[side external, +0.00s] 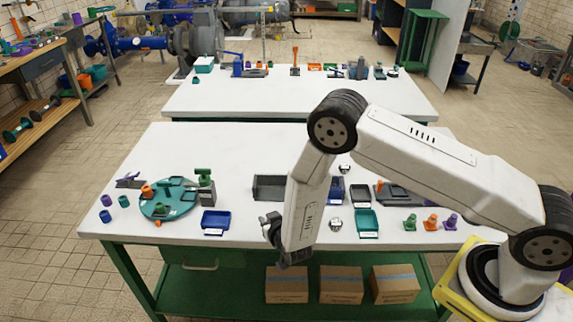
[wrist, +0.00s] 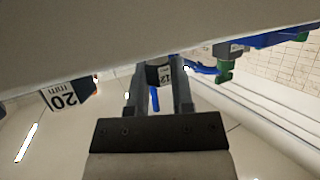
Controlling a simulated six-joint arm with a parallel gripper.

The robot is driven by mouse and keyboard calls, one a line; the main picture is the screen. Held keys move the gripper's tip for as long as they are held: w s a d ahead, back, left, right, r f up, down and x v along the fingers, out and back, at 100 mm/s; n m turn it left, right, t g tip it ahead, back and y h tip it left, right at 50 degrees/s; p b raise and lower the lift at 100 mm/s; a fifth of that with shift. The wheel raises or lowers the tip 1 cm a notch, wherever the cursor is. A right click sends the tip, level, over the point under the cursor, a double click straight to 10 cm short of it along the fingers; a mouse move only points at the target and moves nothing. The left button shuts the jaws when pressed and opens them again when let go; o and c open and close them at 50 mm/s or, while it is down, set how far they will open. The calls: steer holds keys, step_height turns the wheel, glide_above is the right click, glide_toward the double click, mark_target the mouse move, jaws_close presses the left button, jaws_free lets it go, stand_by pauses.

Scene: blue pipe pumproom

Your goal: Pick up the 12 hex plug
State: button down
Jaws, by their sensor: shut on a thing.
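My gripper (side external: 275,232) hangs at the front edge of the white table, left of centre, in the side view. In the wrist view my gripper (wrist: 157,80) is shut on a small dark piece with a white label reading 12, the 12 hex plug (wrist: 160,74). The plug sits between the two fingertips, its upper part cut off by a large pale surface. In the side view the plug is too small and dark to make out from the gripper.
A blue bin (side external: 215,222) stands left of my gripper, and a teal bin (side external: 367,222) right of it. A teal round tray (side external: 165,212) holds parts at the left. A label reading 20 mm (wrist: 62,98) shows in the wrist view.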

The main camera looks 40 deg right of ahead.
steer(key=shift+r, duration=0.85)
steer(key=s+d+r, duration=0.1)
steer(key=s+r, duration=0.9)
steer(key=s, duration=0.4)
steer(key=shift+d+r, duration=0.25)
steer(key=shift+d, duration=0.1)
